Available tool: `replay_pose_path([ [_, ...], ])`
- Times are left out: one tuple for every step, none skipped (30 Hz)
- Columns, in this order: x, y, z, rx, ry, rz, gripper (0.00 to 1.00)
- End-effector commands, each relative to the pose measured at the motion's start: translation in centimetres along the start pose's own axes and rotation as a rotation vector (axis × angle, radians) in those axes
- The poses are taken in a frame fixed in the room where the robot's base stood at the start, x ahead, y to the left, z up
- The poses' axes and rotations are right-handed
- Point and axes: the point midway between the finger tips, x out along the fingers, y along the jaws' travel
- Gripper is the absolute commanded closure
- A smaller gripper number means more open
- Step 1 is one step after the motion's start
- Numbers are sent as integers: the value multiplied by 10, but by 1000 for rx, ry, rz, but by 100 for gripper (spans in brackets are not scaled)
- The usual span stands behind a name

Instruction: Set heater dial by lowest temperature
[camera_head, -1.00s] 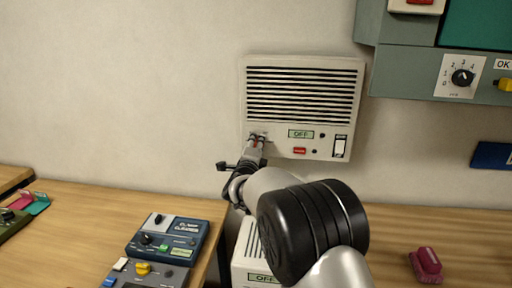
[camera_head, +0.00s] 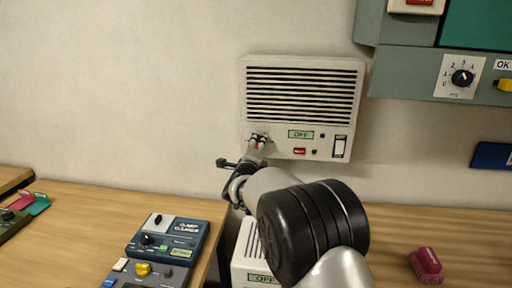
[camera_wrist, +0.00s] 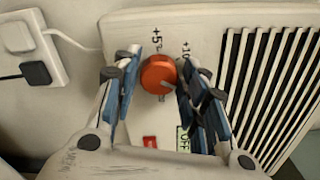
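The wall heater (camera_head: 308,108) is a cream box with dark slats and a small green display reading OFF (camera_head: 300,134). In the wrist view its orange-red dial (camera_wrist: 158,75) is a round knob with a pale mark at its lower right edge. Labels +5 and +10 are printed around it, and another label below is partly hidden. My gripper (camera_wrist: 160,62) is open, with one finger on each side of the dial. Narrow gaps show between fingers and dial. In the head view my gripper (camera_head: 258,139) is at the heater's lower left corner.
A second heater (camera_head: 247,270) stands below, partly behind my arm. A socket with plugs (camera_wrist: 30,45) is on the wall. Boxes with controls, one blue (camera_head: 168,238), lie on the left table.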

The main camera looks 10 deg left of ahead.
Motion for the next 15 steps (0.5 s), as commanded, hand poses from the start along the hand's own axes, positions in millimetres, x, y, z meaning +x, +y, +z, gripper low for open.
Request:
replay_pose_path([
  [0, 0, 0, 0, 0, 0, 54],
  [0, 0, 0, 0, 0, 0, 52],
  [0, 0, 0, 0, 0, 0, 50],
  [0, 0, 0, 0, 0, 0, 48],
  [0, 0, 0, 0, 0, 0, 46],
  [0, 0, 0, 0, 0, 0, 46],
  [0, 0, 0, -1, 0, 0, 46],
  [0, 0, 0, -1, 0, 0, 46],
  [0, 0, 0, -1, 0, 0, 46],
  [0, 0, 0, -1, 0, 0, 46],
  [0, 0, 0, -1, 0, 0, 46],
  [0, 0, 0, -1, 0, 0, 46],
  [0, 0, 0, -1, 0, 0, 46],
  [0, 0, 0, -1, 0, 0, 46],
  [-2, 0, 0, -1, 0, 0, 46],
])
